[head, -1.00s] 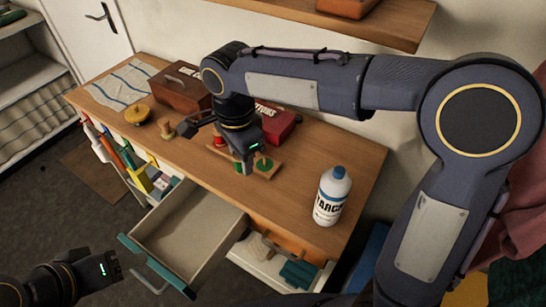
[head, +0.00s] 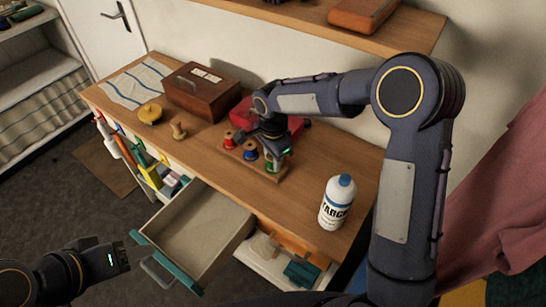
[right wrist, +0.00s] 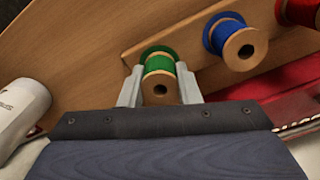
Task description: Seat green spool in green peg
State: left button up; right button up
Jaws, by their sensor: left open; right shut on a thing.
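The green spool (right wrist: 159,68) is between the two fingers of my right gripper (right wrist: 160,84) in the right wrist view, and they are shut on it. In the head view my right gripper (head: 277,153) is at the right end of the wooden peg board (head: 236,156), with the green spool (head: 271,166) partly hidden below it. The spool stands over the green peg's place; the peg itself is hidden, and I cannot tell how far down the spool sits. My left gripper (head: 123,257) is open and empty, off the front of the bench.
A blue spool (head: 250,151) and a red spool (head: 229,140) stand on the board's other places. A white bottle (head: 337,203) stands to the right. A red box (head: 240,113) is behind the board. An open drawer (head: 195,235) juts out in front.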

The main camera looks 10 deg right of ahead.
jog(key=shift+f, duration=0.1)
jog(key=shift+f, duration=0.1)
jog(key=o, duration=0.9)
jog(key=shift+o, duration=0.2)
jog(key=shift+r, duration=0.3)
notch_tip(320, 180, up, 12)
jog(key=shift+f+b, duration=0.15)
jog(key=shift+b, duration=0.2)
